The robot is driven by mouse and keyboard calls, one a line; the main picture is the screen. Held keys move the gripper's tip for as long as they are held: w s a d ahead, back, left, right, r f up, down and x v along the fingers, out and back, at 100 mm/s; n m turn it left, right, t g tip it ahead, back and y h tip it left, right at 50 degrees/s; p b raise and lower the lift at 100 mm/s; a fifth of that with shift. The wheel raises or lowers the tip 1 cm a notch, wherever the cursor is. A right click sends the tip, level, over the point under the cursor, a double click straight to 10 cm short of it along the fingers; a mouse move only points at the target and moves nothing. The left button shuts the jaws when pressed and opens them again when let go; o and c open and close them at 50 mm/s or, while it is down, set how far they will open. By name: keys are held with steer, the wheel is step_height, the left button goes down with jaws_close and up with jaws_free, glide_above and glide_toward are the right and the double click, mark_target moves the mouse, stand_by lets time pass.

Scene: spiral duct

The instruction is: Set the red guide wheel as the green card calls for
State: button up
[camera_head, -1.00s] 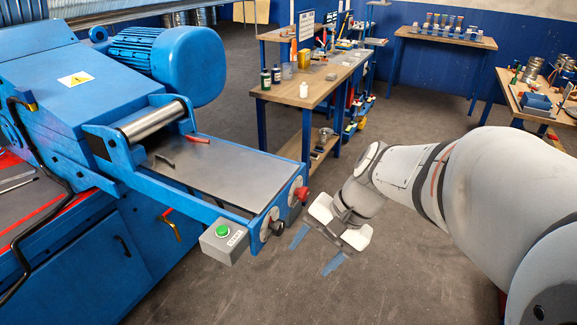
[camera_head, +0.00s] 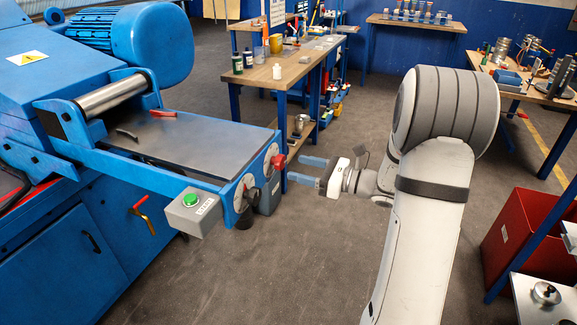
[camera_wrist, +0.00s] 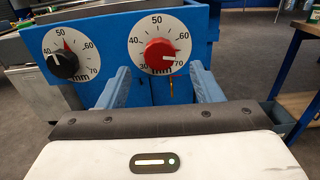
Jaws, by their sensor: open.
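The red guide wheel (camera_head: 279,161) is a red knob on a white dial at the end of the blue machine's feed table. In the wrist view the red wheel (camera_wrist: 160,53) sits on a scale marked in mm; a pale mark on it seems to point right, near 70. My gripper (camera_head: 296,171) is open, its blue fingers toward the dials. In the wrist view my gripper's fingers (camera_wrist: 161,76) stand left and right of the red wheel, apparently short of it and not touching. I cannot make out a green card.
A black knob (camera_wrist: 63,65) on a similar dial is left of the red wheel. A grey box with a green button (camera_head: 190,199) hangs at the table's corner. A workbench (camera_head: 290,68) stands behind, and a red bin (camera_head: 522,232) is at right. Open floor lies in front.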

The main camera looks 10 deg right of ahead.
mark_target(283, 164)
steer(key=shift+x, duration=2.05)
steer(key=shift+c, duration=0.5)
steer(key=c, duration=0.9)
